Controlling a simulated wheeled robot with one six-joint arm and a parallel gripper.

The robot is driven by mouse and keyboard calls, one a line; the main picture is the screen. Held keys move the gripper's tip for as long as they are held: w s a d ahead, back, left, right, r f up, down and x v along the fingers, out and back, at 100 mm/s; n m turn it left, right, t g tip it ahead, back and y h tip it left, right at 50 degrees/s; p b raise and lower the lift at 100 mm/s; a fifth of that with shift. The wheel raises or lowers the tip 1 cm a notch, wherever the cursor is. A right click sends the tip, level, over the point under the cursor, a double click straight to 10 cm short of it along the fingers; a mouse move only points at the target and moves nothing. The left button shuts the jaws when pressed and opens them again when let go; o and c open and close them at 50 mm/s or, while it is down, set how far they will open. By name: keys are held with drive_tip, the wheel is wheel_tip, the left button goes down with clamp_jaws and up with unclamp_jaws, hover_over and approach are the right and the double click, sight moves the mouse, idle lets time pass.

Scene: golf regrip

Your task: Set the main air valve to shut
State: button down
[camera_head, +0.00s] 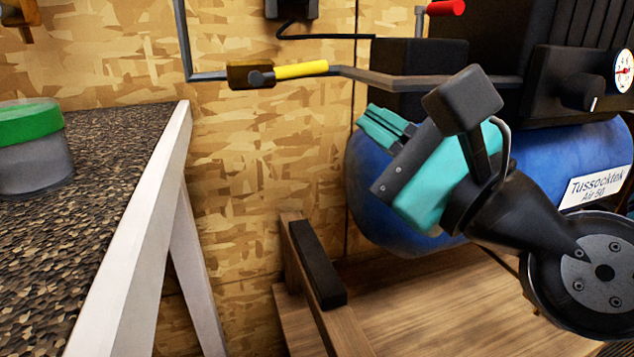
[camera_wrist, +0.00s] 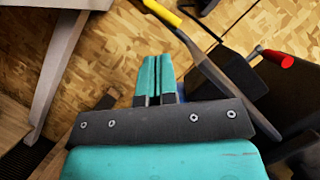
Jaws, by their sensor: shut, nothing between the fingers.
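A valve with a yellow lever (camera_head: 300,70) sits on the grey wall pipe; its brass-coloured body (camera_head: 250,74) is at the lever's left end. The lever points right, roughly along the pipe. Part of it shows at the top of the wrist view (camera_wrist: 163,12). A red handle (camera_head: 446,8) stands on a short pipe above the compressor, also seen in the wrist view (camera_wrist: 277,60). I cannot tell from labels which is the main valve. My teal gripper (camera_head: 377,122) is shut and empty, below and right of the yellow lever, apart from it. Its fingers show in the wrist view (camera_wrist: 153,75).
A blue compressor tank (camera_head: 370,200) stands behind my gripper, with a black housing and a gauge (camera_head: 624,71) at right. The grey pipe (camera_head: 400,80) runs just above my gripper. A speckled bench (camera_head: 110,150) at left carries a green-lidded tub (camera_head: 30,150). Clear wall lies between.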

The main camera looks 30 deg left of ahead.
sight(288, 72)
wheel_tip(288, 72, down, 8)
drive_tip(key=a+m+t+y+b, duration=0.1)
drive_tip(key=a+m+t+b, duration=0.1)
drive_tip(key=m+t+b, duration=0.7)
drive_tip(key=w+a+r+m+g+p, duration=0.1)
drive_tip(key=a+r+p, duration=0.3)
drive_tip(key=p, duration=0.5)
drive_tip(key=w+a+r+m+g+p, duration=0.1)
drive_tip(key=w+a+r+p, duration=0.2)
drive_tip(key=p, duration=0.7)
wheel_tip(288, 72, up, 2)
drive_tip(key=shift+w+a+r+m, duration=0.1)
drive_tip(key=shift+w+a+m, duration=0.15)
drive_tip(key=shift+a+m, duration=0.15)
